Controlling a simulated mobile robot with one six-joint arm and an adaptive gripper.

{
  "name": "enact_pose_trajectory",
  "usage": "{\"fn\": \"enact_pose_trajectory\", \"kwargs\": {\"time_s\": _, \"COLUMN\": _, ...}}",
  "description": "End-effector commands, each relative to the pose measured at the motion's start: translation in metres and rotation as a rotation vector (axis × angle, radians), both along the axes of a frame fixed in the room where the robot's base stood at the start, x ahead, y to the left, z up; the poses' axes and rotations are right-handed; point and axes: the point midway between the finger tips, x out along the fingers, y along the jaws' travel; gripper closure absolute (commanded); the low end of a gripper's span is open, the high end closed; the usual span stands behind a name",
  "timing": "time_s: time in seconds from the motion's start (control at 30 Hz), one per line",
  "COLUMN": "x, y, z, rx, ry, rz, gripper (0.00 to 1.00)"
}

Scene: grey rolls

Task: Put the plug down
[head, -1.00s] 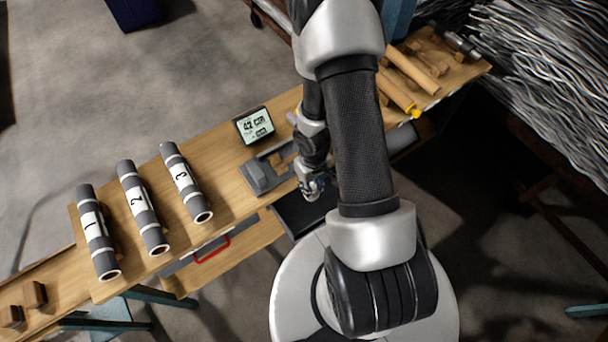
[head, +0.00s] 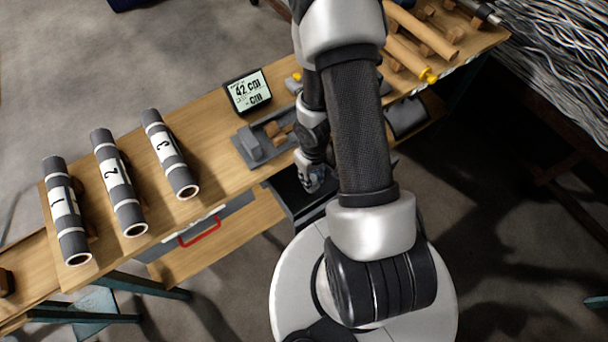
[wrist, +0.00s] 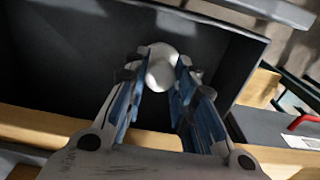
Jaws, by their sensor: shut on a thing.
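The plug (wrist: 162,70) is a small white, rounded piece held between my fingertips in the wrist view. My gripper (wrist: 161,82) is shut on it with its two blue-lined fingers. In the head view my gripper (head: 312,184) hangs over a dark open tray (head: 284,190) at the bench's front edge. The tray (wrist: 60,75) also fills the wrist view's background, with the plug in front of its dark floor. I cannot tell whether the plug touches the floor. In the head view the plug is too small to make out.
The wooden bench (head: 205,205) holds grey rolls numbered 1 (head: 66,210), 2 (head: 119,182) and 3 (head: 170,154). A display (head: 247,91) and a grey holder with wooden blocks (head: 250,148) stand nearby. A red-handled drawer (head: 200,232) is below. Tan rolls (head: 422,34) lie at upper right.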

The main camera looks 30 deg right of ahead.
Motion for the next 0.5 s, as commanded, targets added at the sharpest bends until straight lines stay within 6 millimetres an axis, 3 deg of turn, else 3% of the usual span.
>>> {"fn": "enact_pose_trajectory", "kwargs": {"time_s": 0.5, "x": 0.037, "y": 0.002, "z": 0.006, "rx": 0.000, "ry": 0.001, "rz": 0.002, "gripper": 0.91}}
